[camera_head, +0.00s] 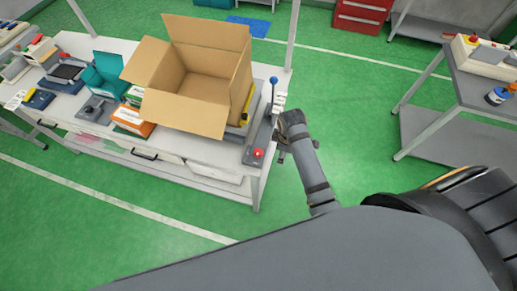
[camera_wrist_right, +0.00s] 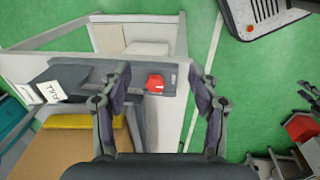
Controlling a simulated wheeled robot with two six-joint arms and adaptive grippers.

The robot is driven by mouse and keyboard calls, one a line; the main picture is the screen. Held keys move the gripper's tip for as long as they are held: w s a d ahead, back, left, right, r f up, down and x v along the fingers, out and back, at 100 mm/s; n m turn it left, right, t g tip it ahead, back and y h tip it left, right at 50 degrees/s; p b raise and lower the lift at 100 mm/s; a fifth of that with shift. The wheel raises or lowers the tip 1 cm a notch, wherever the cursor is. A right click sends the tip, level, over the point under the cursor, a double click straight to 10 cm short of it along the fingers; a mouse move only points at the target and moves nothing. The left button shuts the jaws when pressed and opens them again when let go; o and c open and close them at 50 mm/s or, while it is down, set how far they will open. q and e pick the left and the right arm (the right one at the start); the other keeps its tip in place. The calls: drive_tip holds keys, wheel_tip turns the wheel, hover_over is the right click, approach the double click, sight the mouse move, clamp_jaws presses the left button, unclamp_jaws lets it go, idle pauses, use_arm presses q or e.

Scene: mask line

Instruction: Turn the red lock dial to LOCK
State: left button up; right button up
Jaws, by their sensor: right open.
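The red lock dial (camera_head: 258,153) sits on the near end of a grey panel (camera_head: 250,158) at the right edge of the workbench. In the right wrist view the dial (camera_wrist_right: 155,83) shows as a red knob on the grey panel (camera_wrist_right: 80,76), between the two fingers and nearer the left one. My right gripper (camera_wrist_right: 160,85) is open and empty, its fingers spread apart. In the head view the end of my right arm (camera_head: 293,125) is just right of the panel. The dial's setting is too small to read. My left gripper is not in view.
An open cardboard box (camera_head: 190,112) stands on the white workbench (camera_head: 190,148) left of the panel. A lever with a blue knob (camera_head: 273,80) rises at the panel's far end. A side table (camera_head: 480,85) stands at the right. Green floor lies between.

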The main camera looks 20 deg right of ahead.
drive_tip(key=w+a+n+g, duration=0.2)
drive_tip(key=w+a+n, duration=0.5)
drive_tip(key=w+n, duration=0.1)
drive_tip(key=n, duration=0.1)
hover_over(258, 152)
drive_tip(key=shift+y, duration=0.3)
wheel_tip(258, 152, down, 5)
drive_tip(key=shift+d+f, duration=0.15)
wheel_tip(258, 152, down, 5)
drive_tip(key=b, duration=0.4)
drive_tip(key=shift+w+f, duration=0.1)
drive_tip(key=shift+w, duration=0.05)
drive_tip(key=shift+f+b, duration=0.2)
drive_tip(key=shift+b, duration=0.25)
drive_tip(key=shift+r, duration=0.1)
drive_tip(key=c, duration=1.2)
